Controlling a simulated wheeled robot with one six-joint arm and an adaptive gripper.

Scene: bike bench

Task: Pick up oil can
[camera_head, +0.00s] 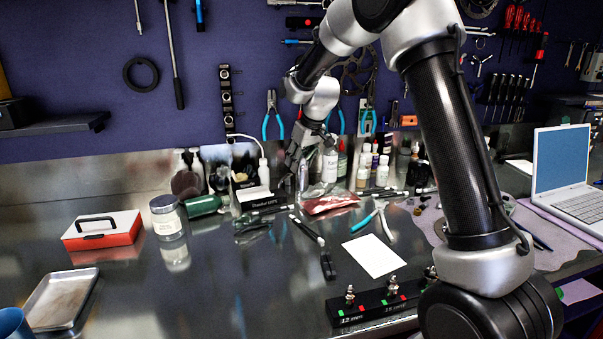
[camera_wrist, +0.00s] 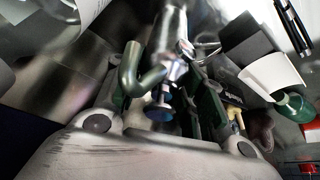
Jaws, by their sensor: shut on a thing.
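The oil can (camera_wrist: 165,48) is a shiny metal thing with a curved spout or handle and small blue parts, seen close up in the wrist view. My gripper (camera_wrist: 160,103) is shut on it; its fingers are partly hidden and dark around it. In the head view my gripper (camera_head: 296,158) points down at the back of the bench, among bottles. A narrow silvery part of the oil can (camera_head: 303,177) shows just below the fingers there. I cannot tell whether the can touches the bench.
A white bottle (camera_head: 329,166) stands close right of my gripper. A dark box (camera_head: 249,193) and a green bottle (camera_head: 203,205) are left of it. A red packet (camera_head: 330,201) lies in front. A laptop (camera_head: 562,170) is far right.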

